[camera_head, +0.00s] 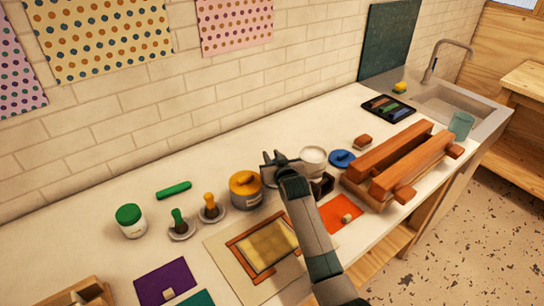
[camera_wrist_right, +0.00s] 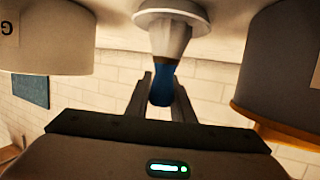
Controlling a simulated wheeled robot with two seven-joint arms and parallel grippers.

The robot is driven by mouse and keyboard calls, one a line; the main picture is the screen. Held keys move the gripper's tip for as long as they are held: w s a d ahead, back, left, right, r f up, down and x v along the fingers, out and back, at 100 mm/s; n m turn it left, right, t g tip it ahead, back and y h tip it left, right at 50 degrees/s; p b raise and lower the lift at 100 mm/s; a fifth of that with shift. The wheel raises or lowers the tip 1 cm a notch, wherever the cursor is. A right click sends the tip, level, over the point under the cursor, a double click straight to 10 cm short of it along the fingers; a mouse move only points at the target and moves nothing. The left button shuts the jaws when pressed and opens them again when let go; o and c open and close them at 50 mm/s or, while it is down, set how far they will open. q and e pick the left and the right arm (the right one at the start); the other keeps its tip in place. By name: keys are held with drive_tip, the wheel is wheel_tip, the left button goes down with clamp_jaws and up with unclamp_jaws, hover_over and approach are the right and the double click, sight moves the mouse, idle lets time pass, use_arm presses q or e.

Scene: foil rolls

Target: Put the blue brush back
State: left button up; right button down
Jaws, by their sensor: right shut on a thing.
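My right gripper (camera_head: 275,159) is over the counter's middle, between the yellow-lidded pot and the open white pot. In the right wrist view, which appears upside down, its fingers (camera_wrist_right: 162,88) are shut on the blue handle of the blue brush (camera_wrist_right: 161,84). The brush's pale lower part meets a round white saucer-like holder (camera_wrist_right: 172,19). I cannot tell whether it rests fully in it. In the head view the blue brush is hidden by my gripper. A green brush (camera_head: 178,219) and a yellow brush (camera_head: 210,203) stand upright in similar holders to the left. My left gripper is not in view.
The yellow-lidded pot (camera_head: 245,190) and open white pot (camera_head: 313,161) are close on either side. A framed screen (camera_head: 233,257) lies in front; a green-lidded pot (camera_head: 131,222) stands left.

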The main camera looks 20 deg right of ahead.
drive_tip(key=shift+f, duration=0.25)
idle(0.4)
drive_tip(key=c, duration=1)
unclamp_jaws()
drive_tip(key=shift+r, duration=0.1)
drive_tip(key=shift+r+p, duration=4.25)
drive_tip(key=shift+r, duration=0.2)
drive_tip(key=shift+s+f, duration=0.1)
drive_tip(key=shift+f, duration=0.05)
